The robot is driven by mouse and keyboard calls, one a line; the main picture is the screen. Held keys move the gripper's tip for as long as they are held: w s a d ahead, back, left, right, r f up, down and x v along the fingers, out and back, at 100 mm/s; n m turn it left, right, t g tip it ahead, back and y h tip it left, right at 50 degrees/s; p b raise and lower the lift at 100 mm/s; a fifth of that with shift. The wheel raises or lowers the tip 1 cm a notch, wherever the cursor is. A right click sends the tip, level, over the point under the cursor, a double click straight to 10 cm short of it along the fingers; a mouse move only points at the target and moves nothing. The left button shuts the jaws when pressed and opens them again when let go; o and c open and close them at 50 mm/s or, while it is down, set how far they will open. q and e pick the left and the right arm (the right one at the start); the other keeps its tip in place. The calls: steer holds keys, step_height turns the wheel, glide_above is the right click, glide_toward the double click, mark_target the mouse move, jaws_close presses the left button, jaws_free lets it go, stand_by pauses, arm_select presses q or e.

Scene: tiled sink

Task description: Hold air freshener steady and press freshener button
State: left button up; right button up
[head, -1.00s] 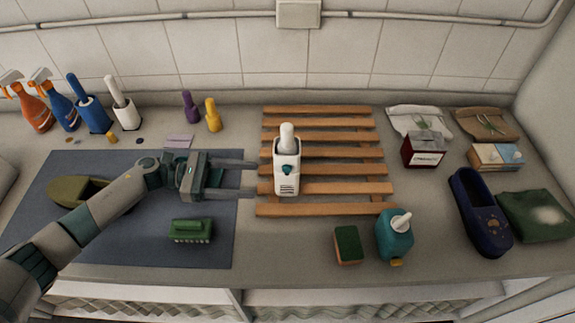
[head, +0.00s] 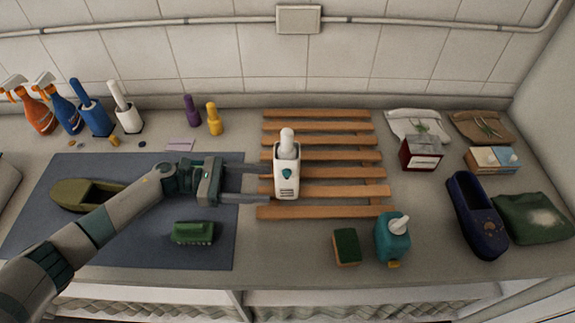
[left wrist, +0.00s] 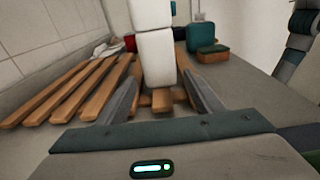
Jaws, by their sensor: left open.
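The air freshener (head: 287,180) is a white upright bottle with a rounded white top and a teal mark on its front. It stands on the wooden slatted rack in the head view. It also shows in the left wrist view (left wrist: 156,58), straight ahead between the fingers. My left gripper (head: 269,184) is open, its fingers pointing right, with the tips at the left side of the air freshener. In the left wrist view the left gripper (left wrist: 160,95) has its two fingers spread on either side of the bottle's line, and contact cannot be told. My right gripper is not in view.
The slatted rack (head: 330,212) lies mid-counter. A teal pump bottle (head: 393,240) and a sponge (head: 346,247) stand in front of it. A green brush (head: 193,233) lies on the blue mat (head: 140,250) below my left arm. Spray bottles (head: 36,113) stand at the back left.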

mark_target(282, 186)
arm_select(q)
steer(key=shift+d+r+p, duration=0.1)
steer(key=shift+d+p, duration=0.35)
steer(key=shift+d, duration=0.7)
steer(key=shift+d+f+b, duration=0.2)
steer(key=shift+d+b, duration=0.15)
steer(key=shift+d, duration=0.15)
steer(key=shift+d+f+b, duration=0.2)
steer(key=shift+d+b, duration=0.1)
steer(key=shift+d, duration=0.2)
steer(key=shift+d+b, duration=0.35)
steer(key=shift+d, duration=0.65)
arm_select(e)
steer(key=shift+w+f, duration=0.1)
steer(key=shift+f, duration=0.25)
arm_select(q)
steer(key=shift+c, duration=0.3)
steer(key=c, duration=0.6)
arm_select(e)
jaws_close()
